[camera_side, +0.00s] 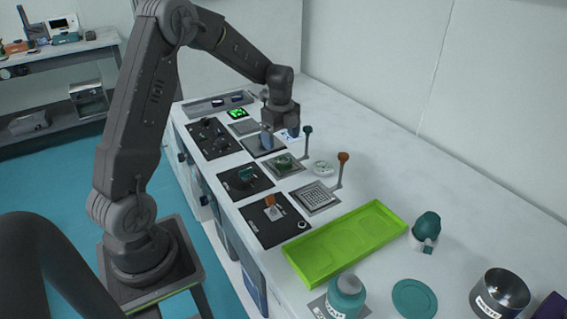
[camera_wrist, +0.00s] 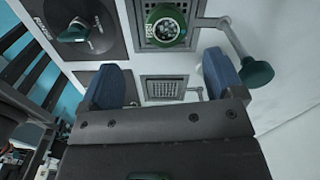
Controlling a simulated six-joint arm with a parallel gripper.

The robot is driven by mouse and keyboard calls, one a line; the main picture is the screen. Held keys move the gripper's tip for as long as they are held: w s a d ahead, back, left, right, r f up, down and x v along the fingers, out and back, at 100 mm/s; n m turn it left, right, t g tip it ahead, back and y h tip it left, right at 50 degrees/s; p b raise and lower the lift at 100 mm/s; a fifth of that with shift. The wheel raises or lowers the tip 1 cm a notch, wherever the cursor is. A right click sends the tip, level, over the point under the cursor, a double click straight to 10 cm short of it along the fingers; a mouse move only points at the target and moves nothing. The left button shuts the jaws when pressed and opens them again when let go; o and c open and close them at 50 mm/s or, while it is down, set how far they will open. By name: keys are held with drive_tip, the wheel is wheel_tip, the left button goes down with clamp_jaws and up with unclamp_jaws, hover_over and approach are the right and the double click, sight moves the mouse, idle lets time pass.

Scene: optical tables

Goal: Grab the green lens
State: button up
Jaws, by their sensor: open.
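The round green lens (camera_side: 285,161) lies on a grey perforated plate (camera_side: 275,169) on the bench. In the wrist view it shows as a green ring with a dotted dark centre (camera_wrist: 166,26), at the top edge of the picture. My gripper (camera_side: 280,137) is above the bench, behind the lens in the side view. In the wrist view the two blue fingers of my gripper (camera_wrist: 163,82) are wide apart with nothing between them. The lens is beyond the fingertips, apart from them. Another dark green piece (camera_side: 246,174) stands on a black pad to its left.
A stand with a dark green knob (camera_side: 307,130) rises beside the lens plate; the knob (camera_wrist: 256,74) is close to the right finger in the wrist view. An orange-knobbed stand (camera_side: 343,157) and a bright green tray (camera_side: 350,240) are nearer.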

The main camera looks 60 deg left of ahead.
sight(284, 160)
drive_tip(key=shift+w+f, duration=0.2)
drive_tip(key=shift+f, duration=1.8)
drive_tip(key=shift+w+f, duration=0.2)
drive_tip(key=shift+f, duration=1.75)
drive_tip(key=shift+c, duration=0.5)
drive_tip(key=c, duration=0.9)
drive_tip(key=shift+r, duration=0.15)
drive_tip(key=shift+c, duration=0.2)
